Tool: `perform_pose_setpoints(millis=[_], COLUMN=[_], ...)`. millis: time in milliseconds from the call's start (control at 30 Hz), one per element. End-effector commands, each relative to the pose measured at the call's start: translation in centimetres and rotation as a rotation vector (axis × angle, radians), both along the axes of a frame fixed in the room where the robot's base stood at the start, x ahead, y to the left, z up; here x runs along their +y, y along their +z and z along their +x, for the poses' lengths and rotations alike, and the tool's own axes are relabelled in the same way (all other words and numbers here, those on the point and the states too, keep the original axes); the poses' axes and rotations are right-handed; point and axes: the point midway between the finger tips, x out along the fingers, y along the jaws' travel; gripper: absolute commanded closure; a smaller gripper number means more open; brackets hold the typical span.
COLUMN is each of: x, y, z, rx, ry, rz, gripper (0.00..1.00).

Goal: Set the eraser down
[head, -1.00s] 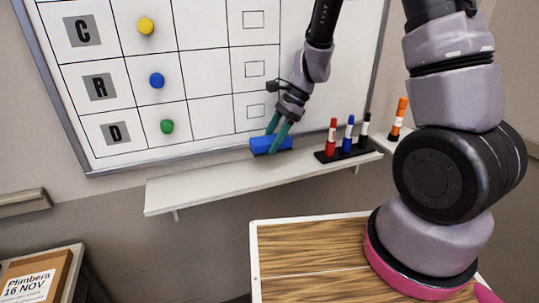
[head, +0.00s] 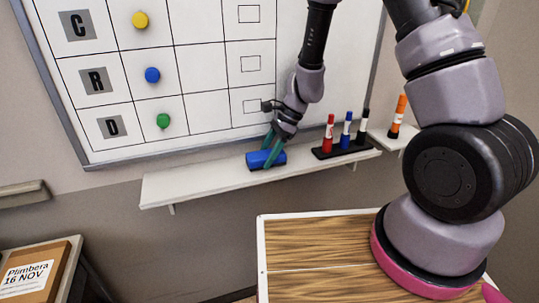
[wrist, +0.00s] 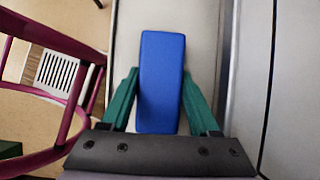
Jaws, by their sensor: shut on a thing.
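The blue eraser (head: 266,159) is at the white shelf (head: 200,187) under the whiteboard, left of the marker holder. My gripper (head: 269,152) reaches down from above with its green fingers on the eraser. In the wrist view the eraser (wrist: 162,80) lies lengthwise between the two green fingers, over the pale shelf surface (wrist: 204,45). The gripper (wrist: 162,100) is shut on it. The eraser's dark underside appears at or very near the shelf top; I cannot tell whether it touches.
A black holder (head: 340,149) with red, blue and black markers stands right of the eraser. An orange marker (head: 398,115) stands farther right. The whiteboard (head: 210,60) rises behind the shelf. The shelf's left part is clear.

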Motion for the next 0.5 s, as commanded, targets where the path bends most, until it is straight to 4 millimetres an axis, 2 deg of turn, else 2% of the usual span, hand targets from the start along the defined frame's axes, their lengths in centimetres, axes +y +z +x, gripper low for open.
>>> perform_pose_setpoints(millis=[167, 200, 267, 300, 500], x=[-0.02, -0.02, -0.02, -0.02, -0.03], y=[-0.14, -0.21, -0.17, -0.16, -0.15], z=[0.00, 0.00, 0.00, 0.01, 0.01], rx=[0.000, 0.000, 0.000, 0.000, 0.000], ry=[-0.001, 0.000, 0.000, 0.000, 0.000], rz=[0.000, 0.000, 0.000, 0.000, 0.000], gripper=[0.82, 0.34, 0.11, 0.08, 0.08])
